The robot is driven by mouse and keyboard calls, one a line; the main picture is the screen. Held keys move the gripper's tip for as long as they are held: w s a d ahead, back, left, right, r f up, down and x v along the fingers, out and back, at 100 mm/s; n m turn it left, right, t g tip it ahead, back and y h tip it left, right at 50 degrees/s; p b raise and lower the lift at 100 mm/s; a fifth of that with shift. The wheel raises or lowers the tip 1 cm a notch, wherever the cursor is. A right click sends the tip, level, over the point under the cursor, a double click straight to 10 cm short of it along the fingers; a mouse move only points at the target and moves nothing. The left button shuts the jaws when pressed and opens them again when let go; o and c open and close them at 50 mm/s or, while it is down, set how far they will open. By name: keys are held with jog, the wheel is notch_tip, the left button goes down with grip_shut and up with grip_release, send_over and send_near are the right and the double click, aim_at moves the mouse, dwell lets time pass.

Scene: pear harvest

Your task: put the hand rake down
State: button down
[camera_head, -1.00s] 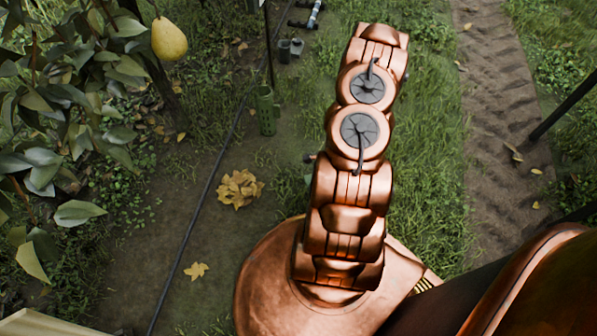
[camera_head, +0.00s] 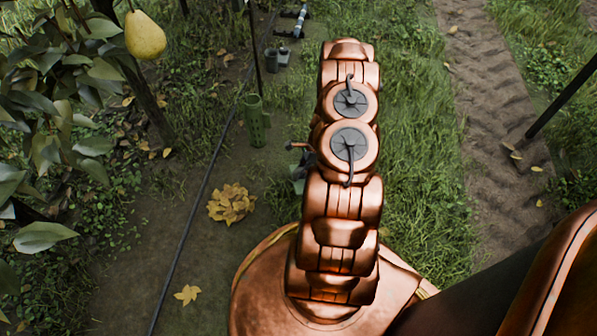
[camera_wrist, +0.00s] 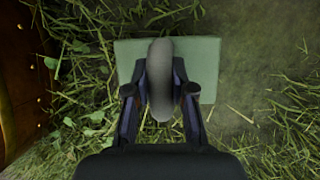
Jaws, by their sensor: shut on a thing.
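In the wrist view, my gripper (camera_wrist: 160,82) is shut on the hand rake (camera_wrist: 161,58). Only a smooth grey, rounded, elongated part of the rake shows, between the two dark fingers. Its tines cannot be made out. Behind it lies a flat pale green pad (camera_wrist: 204,68) on the grass; the gap between rake and pad is hard to judge.
A pear (camera_head: 145,34) hangs from the leafy tree at left. A green perforated holder (camera_head: 256,121) stands by a dark post, with small grey pots (camera_head: 277,56) farther back. A black hose (camera_head: 205,190) runs along the bare soil. A rutted dirt track (camera_head: 488,90) lies at right.

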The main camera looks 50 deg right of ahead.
jog(key=shift+w+d+f+b, duration=0.1)
jog(key=shift+w+d+b, duration=0.15)
jog(key=shift+w, duration=0.55)
jog(key=shift+w+d+f+b, duration=0.15)
jog(key=shift+w+d, duration=0.15)
jog(key=shift+w, duration=0.45)
notch_tip(320, 180, down, 3)
jog(key=shift+f+b, duration=0.2)
jog(key=shift+b, duration=0.8)
jog(key=shift+r, duration=0.1)
jog(key=c, duration=1)
grip_release()
